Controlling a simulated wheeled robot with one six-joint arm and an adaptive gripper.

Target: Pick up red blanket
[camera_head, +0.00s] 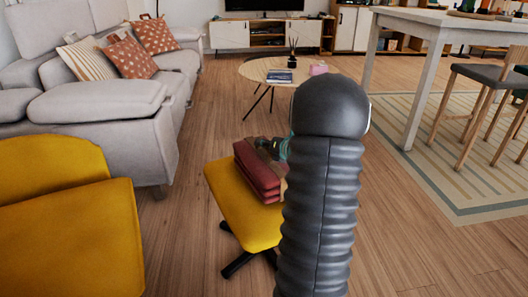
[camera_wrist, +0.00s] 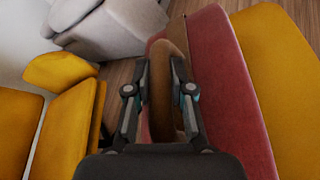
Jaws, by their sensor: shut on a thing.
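The red blanket (camera_head: 257,172) is a thick folded bundle on the yellow footstool (camera_head: 236,207) in the head view; my arm hides its right part. In the wrist view the red blanket (camera_wrist: 231,85) fills the middle right, with a brown, strap-like loop at its left side. My gripper (camera_wrist: 161,66) has its two fingers on either side of this brown loop and is shut on it. In the head view my gripper (camera_head: 272,147) shows only partly, at the blanket's upper edge. I cannot tell whether the blanket is lifted at all.
A yellow armchair (camera_head: 68,225) stands at the left front, with a grey sofa (camera_head: 105,105) behind it. A round coffee table (camera_head: 258,72) stands farther back. A high table (camera_head: 432,20) and stools (camera_head: 485,75) are at the right on a striped rug (camera_head: 450,180). Wooden floor lies open between them.

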